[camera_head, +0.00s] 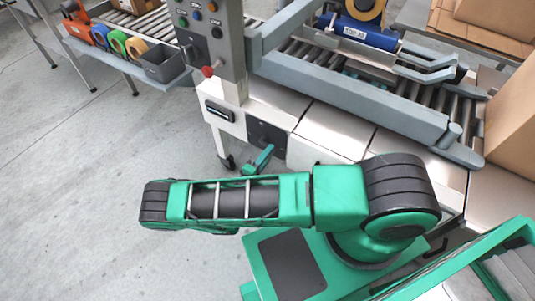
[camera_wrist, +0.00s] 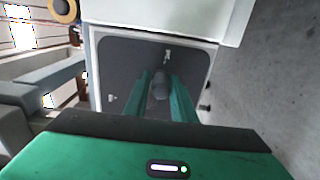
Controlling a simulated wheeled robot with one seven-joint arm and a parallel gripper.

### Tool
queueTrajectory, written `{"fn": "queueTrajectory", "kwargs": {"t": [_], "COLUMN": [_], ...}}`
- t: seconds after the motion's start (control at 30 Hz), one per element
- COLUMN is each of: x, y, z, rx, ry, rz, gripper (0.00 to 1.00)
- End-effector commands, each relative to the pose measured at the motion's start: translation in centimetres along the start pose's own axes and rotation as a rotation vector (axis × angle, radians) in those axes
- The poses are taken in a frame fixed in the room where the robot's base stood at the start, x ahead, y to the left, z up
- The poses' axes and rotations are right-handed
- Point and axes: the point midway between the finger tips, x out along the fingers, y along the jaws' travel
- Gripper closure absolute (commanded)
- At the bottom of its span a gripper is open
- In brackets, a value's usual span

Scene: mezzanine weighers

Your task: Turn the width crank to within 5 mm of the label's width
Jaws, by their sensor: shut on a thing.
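The width crank shows in the wrist view as a grey rounded knob (camera_wrist: 160,88) in front of a dark square plate (camera_wrist: 125,65) on the machine's side. My gripper (camera_wrist: 162,84) has its two green fingers on either side of the knob, shut on it. In the head view my gripper (camera_head: 262,158) is at the machine's side, just below the dark plate (camera_head: 264,134); the knob is hidden there. A small dark display (camera_head: 220,112) sits left of the plate, its reading too small to tell. No width label is legible.
A grey control box (camera_head: 208,35) with coloured buttons and a red knob stands above. A roller conveyor with grey side rails (camera_head: 345,97) and a blue tape head (camera_head: 358,30) lies behind. Cardboard boxes (camera_head: 512,120) are at right.

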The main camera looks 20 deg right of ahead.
Motion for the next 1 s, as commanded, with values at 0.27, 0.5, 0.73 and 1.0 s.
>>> {"fn": "queueTrajectory", "kwargs": {"t": [0.27, 0.5, 0.73, 1.0], "x": [0.0, -0.7, -4.5, -9.0], "y": [-0.2, -0.1, -0.1, -0.2], "z": [0.1, 0.0, -0.1, -0.1], "rx": [-0.004, -0.002, 0.0, -0.002], "ry": [-0.001, 0.001, 0.003, 0.002], "rz": [-0.003, -0.003, -0.004, -0.004], "gripper": [0.62, 0.62, 0.62, 0.62]}}
